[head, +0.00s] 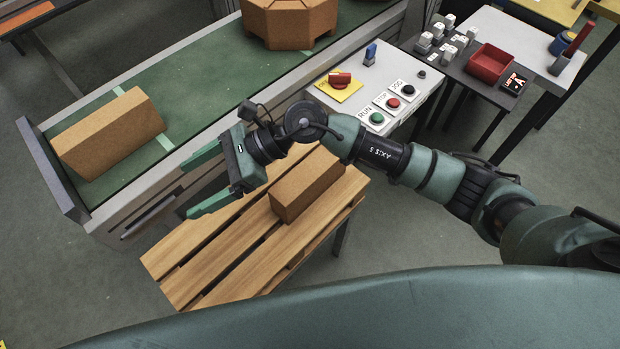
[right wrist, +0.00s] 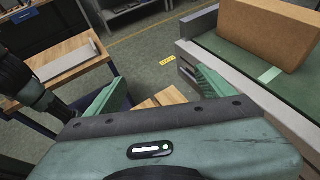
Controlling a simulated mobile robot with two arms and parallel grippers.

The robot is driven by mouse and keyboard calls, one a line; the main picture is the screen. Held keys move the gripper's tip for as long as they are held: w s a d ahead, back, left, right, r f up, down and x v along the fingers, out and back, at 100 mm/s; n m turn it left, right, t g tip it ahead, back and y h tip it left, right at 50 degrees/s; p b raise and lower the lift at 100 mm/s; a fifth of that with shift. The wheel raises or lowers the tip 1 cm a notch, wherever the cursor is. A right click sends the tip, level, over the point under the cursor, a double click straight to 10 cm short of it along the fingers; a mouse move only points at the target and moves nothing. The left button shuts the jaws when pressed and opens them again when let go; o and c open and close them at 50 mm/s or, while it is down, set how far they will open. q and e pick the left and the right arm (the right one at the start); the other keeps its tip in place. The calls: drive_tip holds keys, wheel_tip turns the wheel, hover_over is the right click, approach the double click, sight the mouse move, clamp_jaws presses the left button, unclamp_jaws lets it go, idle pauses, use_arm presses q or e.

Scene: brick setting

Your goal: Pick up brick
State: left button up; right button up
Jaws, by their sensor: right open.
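One brown brick (head: 108,132) lies on the green conveyor belt at the left, near its end plate; it also shows at the top right of the right wrist view (right wrist: 268,32). Another brown brick (head: 308,184) lies on the slatted wooden pallet table (head: 215,262), beside and below my right wrist. My right gripper (head: 190,186) is open and empty. Its fingers point left, above the gap between conveyor and pallet table, short of the belt brick. In the right wrist view its green fingers (right wrist: 158,96) are spread with nothing between them. My left gripper is not in view.
The conveyor (head: 215,68) has a raised side rail and a grey end plate (head: 52,168). A block-like ring of bricks (head: 290,20) sits further along it. A control box (head: 378,92) with buttons stands behind my right arm. A red tray (head: 488,63) is on a dark table.

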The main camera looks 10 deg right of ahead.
drive_tip(key=w+d+f+n+h, duration=0.4)
drive_tip(key=d+f+h, duration=0.35)
drive_tip(key=d, duration=0.25)
drive_tip(key=n+t+h, duration=0.1)
drive_tip(key=h, duration=0.5)
hover_over(309, 168)
drive_tip(key=shift+s+d+f, duration=0.1)
drive_tip(key=shift+d+f, duration=0.1)
drive_tip(key=shift+f, duration=0.65)
drive_tip(key=shift+d+f, duration=0.15)
drive_tip(key=shift+f, duration=0.15)
drive_tip(key=f+p, duration=0.1)
drive_tip(key=f, duration=0.1)
drive_tip(key=f+p, duration=0.1)
drive_tip(key=f, duration=0.1)
drive_tip(key=f+p, duration=0.1)
drive_tip(key=f, duration=0.1)
drive_tip(key=shift+s+a+f, duration=0.1)
drive_tip(key=shift+a+f, duration=0.05)
drive_tip(key=shift+a, duration=0.1)
drive_tip(key=shift+f+n, duration=0.3)
drive_tip(key=shift+f, duration=0.05)
drive_tip(key=c, duration=1.7)
drive_tip(key=shift+w+r, duration=0.1)
drive_tip(key=shift+w, duration=0.1)
clamp_jaws()
